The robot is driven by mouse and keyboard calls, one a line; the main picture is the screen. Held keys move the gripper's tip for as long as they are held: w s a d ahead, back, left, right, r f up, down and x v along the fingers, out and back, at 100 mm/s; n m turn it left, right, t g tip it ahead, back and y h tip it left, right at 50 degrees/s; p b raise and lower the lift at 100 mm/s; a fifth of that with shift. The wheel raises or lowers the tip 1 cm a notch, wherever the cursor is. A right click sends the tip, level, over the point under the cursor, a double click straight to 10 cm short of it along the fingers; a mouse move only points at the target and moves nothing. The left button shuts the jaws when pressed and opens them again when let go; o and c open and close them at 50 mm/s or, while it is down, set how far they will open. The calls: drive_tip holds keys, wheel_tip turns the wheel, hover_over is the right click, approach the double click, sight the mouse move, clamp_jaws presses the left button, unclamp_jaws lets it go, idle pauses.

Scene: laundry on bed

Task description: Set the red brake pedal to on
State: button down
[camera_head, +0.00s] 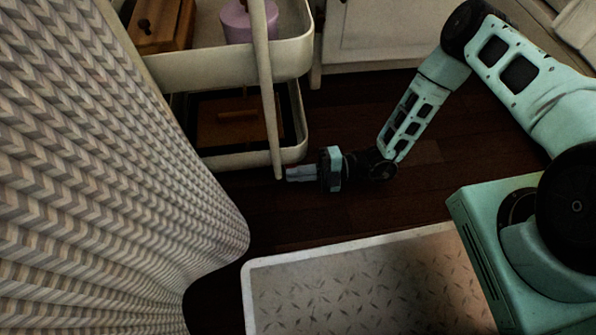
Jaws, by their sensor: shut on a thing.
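A cream-coloured trolley (298,140) with stacked trays and a slanting corner post (268,100) stands at the upper left. My gripper (289,174) is low over the dark floor and points left, its pale fingers at the lower end of that post. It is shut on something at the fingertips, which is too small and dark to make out. No red pedal can be seen in this view; the fingers or the trolley may hide it. I cannot tell how the pedal is set.
A wooden box (160,25) and a lilac pot (247,20) are on the trolley's upper tray. A patterned curtain-like cloth (90,180) fills the left. A pale-rimmed patterned mat or tray (350,280) lies in front. Dark floor (330,115) is clear behind my gripper.

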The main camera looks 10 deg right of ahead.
wheel_tip(320, 180, down, 2)
drive_tip(key=n+p, duration=0.2)
drive_tip(key=n, duration=0.2)
drive_tip(key=shift+s+p, duration=0.15)
drive_tip(key=shift+p, duration=0.15)
drive_tip(key=shift+f+n+p, duration=0.2)
drive_tip(key=shift+f+n, duration=0.25)
drive_tip(key=shift+n, duration=0.35)
drive_tip(key=shift+f+n+p, duration=0.15)
drive_tip(key=shift+f+n, duration=0.25)
drive_tip(key=shift+n, duration=0.4)
drive_tip(key=shift+d, duration=0.1)
drive_tip(key=c, duration=1.9)
unclamp_jaws()
drive_tip(key=d+b, duration=0.1)
drive_tip(key=d, duration=1.6)
drive_tip(key=shift+s+d, duration=0.2)
